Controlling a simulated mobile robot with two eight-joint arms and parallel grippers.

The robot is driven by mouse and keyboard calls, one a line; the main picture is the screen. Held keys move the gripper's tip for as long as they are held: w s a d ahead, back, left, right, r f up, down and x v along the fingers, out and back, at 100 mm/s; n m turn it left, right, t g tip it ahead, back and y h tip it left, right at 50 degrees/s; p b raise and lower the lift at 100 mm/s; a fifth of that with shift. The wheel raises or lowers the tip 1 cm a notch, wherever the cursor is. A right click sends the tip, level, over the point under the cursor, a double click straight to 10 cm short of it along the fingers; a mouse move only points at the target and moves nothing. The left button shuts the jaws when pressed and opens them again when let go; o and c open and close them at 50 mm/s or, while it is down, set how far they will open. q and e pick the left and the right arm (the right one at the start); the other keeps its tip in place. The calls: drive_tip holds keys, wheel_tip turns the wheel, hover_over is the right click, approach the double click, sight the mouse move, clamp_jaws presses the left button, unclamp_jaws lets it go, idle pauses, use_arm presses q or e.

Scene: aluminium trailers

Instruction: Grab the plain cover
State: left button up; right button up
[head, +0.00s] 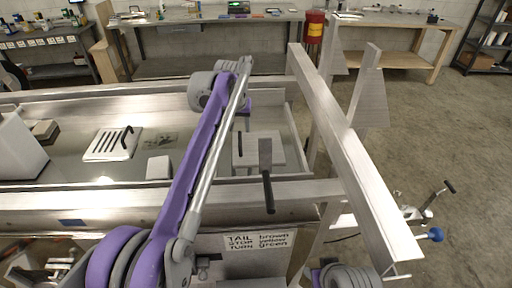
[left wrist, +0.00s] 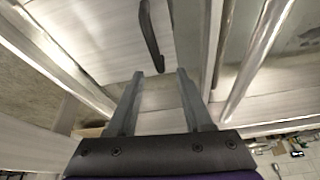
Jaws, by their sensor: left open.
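The plain cover (head: 270,148), a pale flat plate with a dark handle, lies inside the trailer near its right end, partly behind my left arm in the head view. Its surface also shows in the left wrist view (left wrist: 98,38), with the black handle (left wrist: 149,35) standing in front of my fingers. My left gripper (left wrist: 160,74) is open and empty, its fingertips just short of the handle and apart from it. My right gripper is not in view.
A slotted cover (head: 110,145) with a black handle lies further left in the trailer. A white block (head: 158,167) sits between the covers. The trailer's metal side rail (head: 330,190) and tall end beam (head: 345,145) stand close to my arm. Open floor lies right.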

sight(239, 132)
use_arm(q)
drive_tip(key=shift+x, duration=2.15)
drive_tip(key=shift+a, duration=0.1)
clamp_jaws()
